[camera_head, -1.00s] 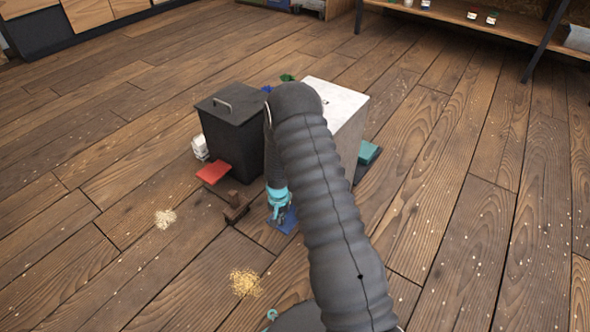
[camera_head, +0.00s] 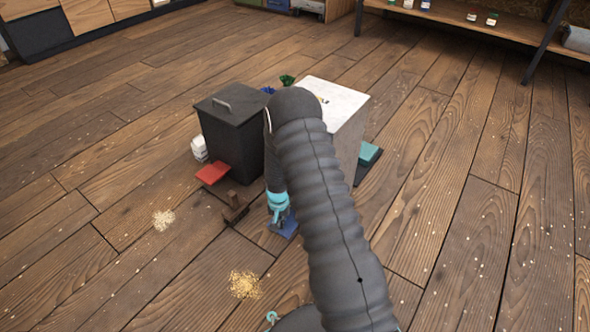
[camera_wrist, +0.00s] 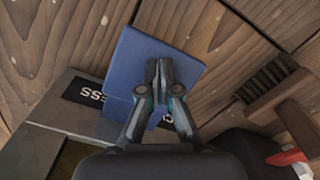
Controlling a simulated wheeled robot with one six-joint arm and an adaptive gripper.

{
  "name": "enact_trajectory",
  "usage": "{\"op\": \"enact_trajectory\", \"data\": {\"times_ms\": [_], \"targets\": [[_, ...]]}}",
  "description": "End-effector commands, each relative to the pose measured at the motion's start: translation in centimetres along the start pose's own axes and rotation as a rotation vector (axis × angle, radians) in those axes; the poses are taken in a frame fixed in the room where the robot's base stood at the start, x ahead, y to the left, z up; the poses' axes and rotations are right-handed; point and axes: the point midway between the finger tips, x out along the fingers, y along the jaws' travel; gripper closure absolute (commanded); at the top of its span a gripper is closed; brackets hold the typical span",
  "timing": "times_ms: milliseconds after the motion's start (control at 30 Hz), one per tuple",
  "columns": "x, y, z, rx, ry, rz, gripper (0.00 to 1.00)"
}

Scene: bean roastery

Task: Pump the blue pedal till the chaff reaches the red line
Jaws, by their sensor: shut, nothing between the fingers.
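The blue pedal (camera_head: 285,226) lies low at the front of the white-topped box (camera_head: 345,100); my arm hides part of both. In the wrist view the blue pedal (camera_wrist: 190,50) fills the middle, beside a black label with partly hidden white letters. My gripper (camera_head: 279,217) is at the pedal; in the wrist view its shut, empty fingers (camera_wrist: 162,62) are over the blue plate. I cannot tell whether the tips touch it. I make out no chaff level or red line.
A dark lidded bin (camera_head: 235,130) with a red pedal (camera_head: 213,173) stands left of the box. A wooden brush (camera_head: 234,208) lies near the blue pedal. A teal pedal (camera_head: 369,153) is at the right. Chaff piles (camera_head: 245,285) lie on the open floor in front.

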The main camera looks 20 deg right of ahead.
Motion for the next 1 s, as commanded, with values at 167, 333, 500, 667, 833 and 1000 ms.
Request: {"op": "enact_trajectory", "data": {"times_ms": [167,333,500,667,833,1000], "targets": [[0.7,0.0,0.1,0.0,-0.003,0.001,1.0],[0.6,0.1,0.1,0.0,-0.003,0.001,1.0],[0.1,0.1,0.1,0.0,-0.003,0.001,1.0],[-1.4,0.1,0.0,0.001,-0.001,0.001,1.0],[-3.2,0.1,0.0,0.001,-0.001,0.0,1.0],[-4.9,0.1,0.0,0.001,-0.001,0.0,1.0]]}}
